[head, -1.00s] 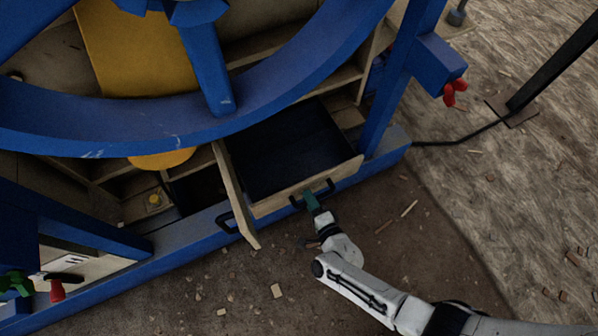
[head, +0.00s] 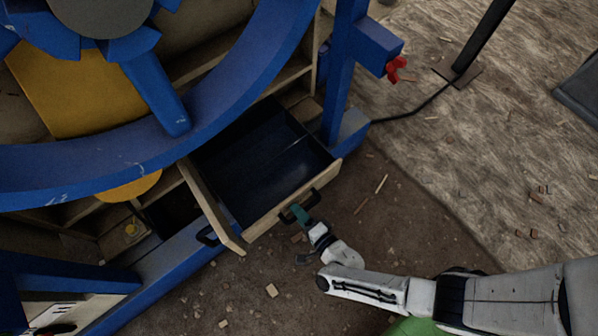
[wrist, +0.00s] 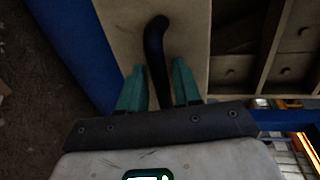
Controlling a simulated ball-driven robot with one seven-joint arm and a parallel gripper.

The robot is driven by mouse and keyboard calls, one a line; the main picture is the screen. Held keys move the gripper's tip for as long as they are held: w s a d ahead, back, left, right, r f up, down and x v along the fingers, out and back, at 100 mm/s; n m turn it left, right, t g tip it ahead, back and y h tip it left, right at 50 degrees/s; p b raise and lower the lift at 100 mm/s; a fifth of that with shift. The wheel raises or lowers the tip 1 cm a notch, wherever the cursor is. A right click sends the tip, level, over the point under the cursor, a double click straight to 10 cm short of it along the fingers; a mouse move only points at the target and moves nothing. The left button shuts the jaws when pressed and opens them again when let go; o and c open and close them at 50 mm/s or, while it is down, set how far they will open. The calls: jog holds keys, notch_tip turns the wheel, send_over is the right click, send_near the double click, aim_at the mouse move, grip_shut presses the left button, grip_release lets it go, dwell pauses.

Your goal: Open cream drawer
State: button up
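The cream drawer (head: 328,176) is pulled well out of the blue-framed machine, and its dark, empty-looking inside shows. Its black bar handle (head: 314,196) is on the front panel. My gripper (head: 299,213) is at this handle, with its teal fingers at the handle's left part.
A cream door panel (head: 212,208) with a black handle (head: 207,236) stands open just left of the drawer. A large blue wheel (head: 220,105) hangs above. A blue post (head: 343,80) with a red knob (head: 396,68) stands right. The dirt floor (head: 370,215) holds small chips.

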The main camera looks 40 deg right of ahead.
jog(key=shift+o, duration=0.4)
jog(key=shift+r, duration=0.1)
jog(key=p+v, duration=0.2)
jog(key=v, duration=0.8)
jog(key=shift+s, duration=0.35)
